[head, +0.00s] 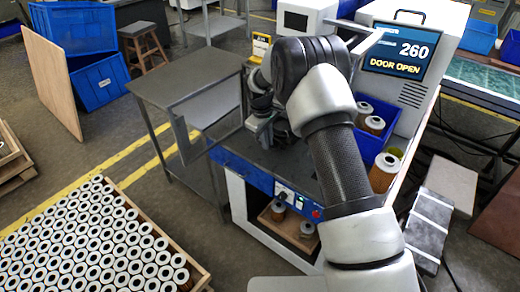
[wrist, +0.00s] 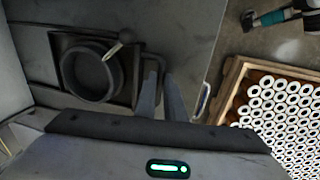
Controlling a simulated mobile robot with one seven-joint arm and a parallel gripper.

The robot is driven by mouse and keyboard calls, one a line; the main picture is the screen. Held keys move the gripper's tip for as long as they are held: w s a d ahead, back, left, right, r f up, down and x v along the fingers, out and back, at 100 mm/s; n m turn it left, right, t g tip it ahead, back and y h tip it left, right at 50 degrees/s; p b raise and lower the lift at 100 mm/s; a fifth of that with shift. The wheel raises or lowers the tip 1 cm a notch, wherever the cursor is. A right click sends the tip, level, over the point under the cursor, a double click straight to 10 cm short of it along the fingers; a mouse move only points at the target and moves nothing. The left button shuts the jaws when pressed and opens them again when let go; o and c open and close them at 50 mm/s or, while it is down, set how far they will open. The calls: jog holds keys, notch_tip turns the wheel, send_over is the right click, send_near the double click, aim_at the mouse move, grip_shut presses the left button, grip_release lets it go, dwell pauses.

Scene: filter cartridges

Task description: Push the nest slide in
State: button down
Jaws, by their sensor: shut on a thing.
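The nest slide (wrist: 66,42) is a dark square plate carrying a round black nest ring (wrist: 91,76), seen in the wrist view. The ring looks empty. A ball-ended lever (wrist: 122,41) lies across its rim. A dark bar handle (wrist: 152,63) sticks out from the slide's right side. My gripper (wrist: 161,82) is shut on this handle, one finger on each side.
The machine screen (head: 402,52) reads 260 and DOOR OPEN. A framed door panel (head: 207,150) stands out left of my gripper. A grey table (head: 185,78) is behind it.

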jog(key=shift+w+d, duration=0.2)
jog(key=shift+w, duration=0.15)
jog(key=shift+s, duration=0.1)
jog(key=c, duration=1.8)
grip_release()
jog(key=shift+c, duration=0.2)
notch_tip(320, 180, up, 17)
jog(key=s+a, duration=0.2)
jog(key=shift+s, duration=0.25)
jog(key=shift+r, duration=0.1)
